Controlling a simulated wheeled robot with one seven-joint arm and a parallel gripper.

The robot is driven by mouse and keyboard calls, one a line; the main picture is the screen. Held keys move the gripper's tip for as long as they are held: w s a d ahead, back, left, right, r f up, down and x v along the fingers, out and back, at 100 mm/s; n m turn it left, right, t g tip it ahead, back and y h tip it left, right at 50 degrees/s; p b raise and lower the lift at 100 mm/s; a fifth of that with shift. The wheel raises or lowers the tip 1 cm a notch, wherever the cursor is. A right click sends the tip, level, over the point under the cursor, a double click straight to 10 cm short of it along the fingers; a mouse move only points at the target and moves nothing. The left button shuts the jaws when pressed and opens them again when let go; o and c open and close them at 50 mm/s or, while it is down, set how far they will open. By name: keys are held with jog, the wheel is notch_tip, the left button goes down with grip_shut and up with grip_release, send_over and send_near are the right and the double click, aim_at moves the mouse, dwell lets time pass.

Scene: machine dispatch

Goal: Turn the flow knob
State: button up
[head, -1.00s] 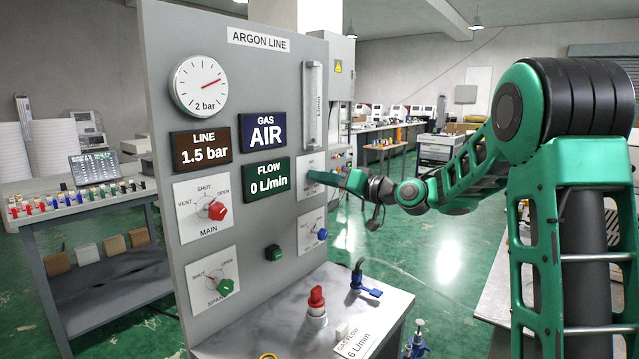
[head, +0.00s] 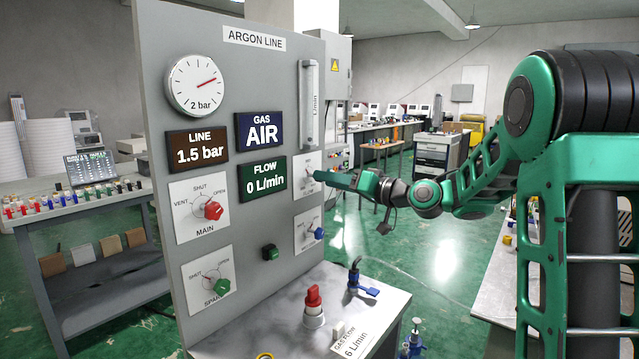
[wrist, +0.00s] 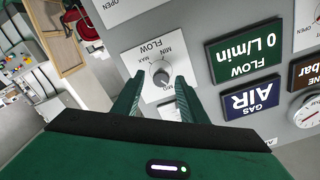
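The flow knob (wrist: 161,77) is a small grey dial on a white FLOW plate (wrist: 154,62) marked MIN and MAX, upside down in the wrist view. In the head view the plate (head: 305,166) is at the panel's right edge, partly covered by my gripper (head: 318,175). My gripper (wrist: 160,82) is open, its two green fingers pointing at the panel on either side of the knob. I cannot tell whether they touch it. The green FLOW display (head: 263,179) reads 0 L/min. A card (head: 352,341) on the ledge reads GAS FLOW 6 L/min.
The grey panel also carries a red MAIN knob (head: 213,210), a green SPARE knob (head: 221,286), a blue knob (head: 319,233) below the flow plate and a pressure gauge (head: 194,85). A red-handled valve (head: 313,299) stands on the ledge. The GAS display (head: 262,132) reads AIR.

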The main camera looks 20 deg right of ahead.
jog(key=v, duration=0.7)
jog(key=shift+f, duration=0.1)
jog(key=s+d+f+m+g+h, duration=0.1)
jog(key=s+d+f+g+h, duration=0.25)
jog(key=s+f, duration=0.45)
jog(key=s+d+f+m+g+h, duration=0.15)
jog(key=s+f+g+h, duration=0.25)
jog(key=s+f, duration=0.45)
jog(key=s+d+f+m+g+h, duration=0.1)
jog(key=s+d+f+g, duration=0.1)
jog(key=s, duration=0.6)
jog(key=s+d+f+m+g+h, duration=0.1)
jog(key=s+d+m+g, duration=0.1)
jog(key=s, duration=0.7)
jog(key=s+d+f+m+g+h, duration=0.1)
jog(key=s+d+f+m+g, duration=0.1)
jog(key=s, duration=0.6)
jog(key=shift+s+f+g, duration=0.25)
jog(key=shift+f+g, duration=0.1)
jog(key=shift+g, duration=0.3)
